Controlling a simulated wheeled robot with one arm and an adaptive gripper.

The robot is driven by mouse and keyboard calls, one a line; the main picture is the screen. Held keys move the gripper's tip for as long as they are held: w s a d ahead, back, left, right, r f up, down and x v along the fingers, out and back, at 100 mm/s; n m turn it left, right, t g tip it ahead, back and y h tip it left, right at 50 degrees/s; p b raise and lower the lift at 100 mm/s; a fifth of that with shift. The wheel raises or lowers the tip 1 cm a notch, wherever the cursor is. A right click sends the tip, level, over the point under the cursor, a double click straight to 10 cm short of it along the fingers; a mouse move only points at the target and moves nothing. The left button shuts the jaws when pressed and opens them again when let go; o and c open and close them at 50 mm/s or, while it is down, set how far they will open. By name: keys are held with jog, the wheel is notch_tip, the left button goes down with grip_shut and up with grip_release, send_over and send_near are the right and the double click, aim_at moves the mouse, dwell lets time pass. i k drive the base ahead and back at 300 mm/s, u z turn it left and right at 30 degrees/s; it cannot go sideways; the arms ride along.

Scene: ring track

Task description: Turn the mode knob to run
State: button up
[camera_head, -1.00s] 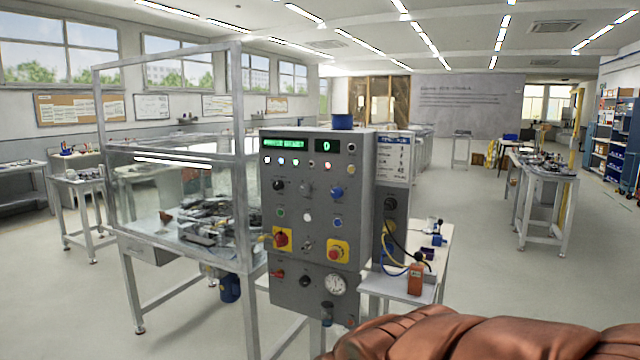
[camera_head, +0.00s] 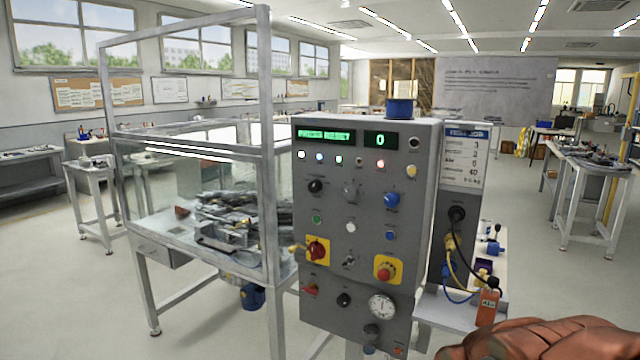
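The grey control panel (camera_head: 335,255) stands upright ahead of me, just right of the picture's middle. Its upper row of knobs has a black knob (camera_head: 316,186), a grey knob (camera_head: 350,193) and a blue knob (camera_head: 392,199). A red rotary switch on a yellow plate (camera_head: 317,250) sits lower left. A smaller black knob (camera_head: 344,299) is near the bottom. The labels are too small to read, so I cannot tell which is the mode knob or where it points. My gripper's fingers are not in view; only a brown covered shape, seemingly part of my arm, shows at the lower right.
A red button on a yellow plate (camera_head: 386,270) and a round gauge (camera_head: 382,306) are on the panel. A glass-walled machine frame (camera_head: 272,220) stands directly left. A small side table (camera_head: 447,312) with cables and an orange tag (camera_head: 487,307) is right. Floor beyond is open.

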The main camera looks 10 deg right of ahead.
aim_at(315, 186)
jog(key=u, duration=0.35)
jog(key=i, duration=0.6)
jog(key=u, duration=0.95)
jog(key=i, duration=0.3)
jog(key=u, duration=0.35)
